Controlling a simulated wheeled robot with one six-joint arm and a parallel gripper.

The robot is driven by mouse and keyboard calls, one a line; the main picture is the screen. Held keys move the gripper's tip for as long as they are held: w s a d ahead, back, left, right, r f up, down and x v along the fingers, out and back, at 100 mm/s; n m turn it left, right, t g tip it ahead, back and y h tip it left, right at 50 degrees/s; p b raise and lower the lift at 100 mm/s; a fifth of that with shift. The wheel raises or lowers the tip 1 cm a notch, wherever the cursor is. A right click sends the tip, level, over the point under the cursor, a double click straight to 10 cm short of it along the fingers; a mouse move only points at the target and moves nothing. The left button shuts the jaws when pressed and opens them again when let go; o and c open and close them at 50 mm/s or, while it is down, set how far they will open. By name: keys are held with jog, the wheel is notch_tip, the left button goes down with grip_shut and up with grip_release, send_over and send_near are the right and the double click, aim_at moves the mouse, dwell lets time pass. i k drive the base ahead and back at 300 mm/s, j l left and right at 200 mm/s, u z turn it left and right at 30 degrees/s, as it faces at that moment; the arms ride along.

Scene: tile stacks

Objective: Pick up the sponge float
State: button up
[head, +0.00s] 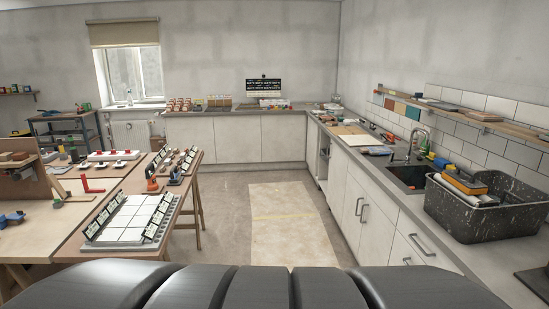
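A yellow-orange block with a dark upper part (463,184) lies at the top of the speckled black tub (480,222) on the right counter. It looks like the sponge float, but it is too small to be sure. It rests tilted among other items in the tub, and its underside is hidden. My gripper is not in view.
The tub stands on the grey counter (405,197), right of the sink (408,176) and tap. A wall shelf (480,118) hangs above. Work tables with tiles (128,218) stand at left. The floor (293,222) between is clear, with a pale mat.

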aim_at(464, 177)
jog(key=k+j, duration=0.15)
jog(key=j+z, duration=0.1)
jog(key=z, duration=1.3)
